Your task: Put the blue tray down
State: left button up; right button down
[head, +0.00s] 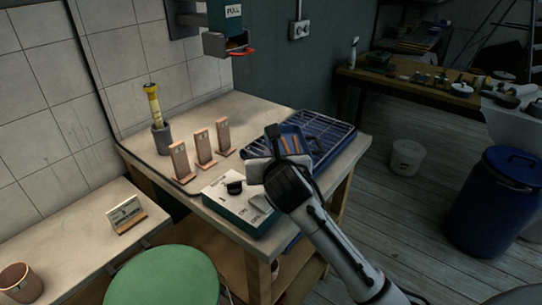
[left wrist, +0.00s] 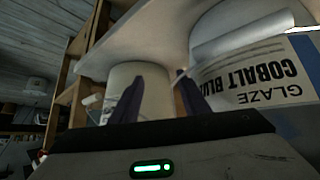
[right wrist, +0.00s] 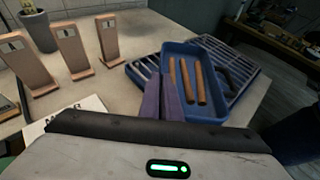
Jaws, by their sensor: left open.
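The blue tray (right wrist: 212,104) holds several wooden-handled tools and a dark item. It also shows in the head view (head: 307,130), partly behind my right gripper. My right gripper (right wrist: 163,82) has its purple fingers close together at the tray's near left rim, seemingly with the rim between them. In the head view the right gripper (head: 277,150) is above the table. The tray overlaps the blue wire rack (head: 325,128); I cannot tell whether it rests on it. My left gripper (left wrist: 158,90) is open, with a pale cylinder (left wrist: 140,72) behind its fingers; it is outside the head view.
Three wooden stands (head: 202,147) and a grey pot with a yellow-handled tool (head: 155,110) stand left of the tray. A teal-and-white box (head: 240,203) with a black knob is at the table's front. A green round top (head: 162,278) is nearer.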

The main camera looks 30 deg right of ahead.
jog(key=c, duration=2)
grip_release()
jog(key=p+v, duration=0.1)
jog(key=v, duration=1.1)
jog(key=shift+r, duration=0.1)
jog(key=shift+d, duration=0.1)
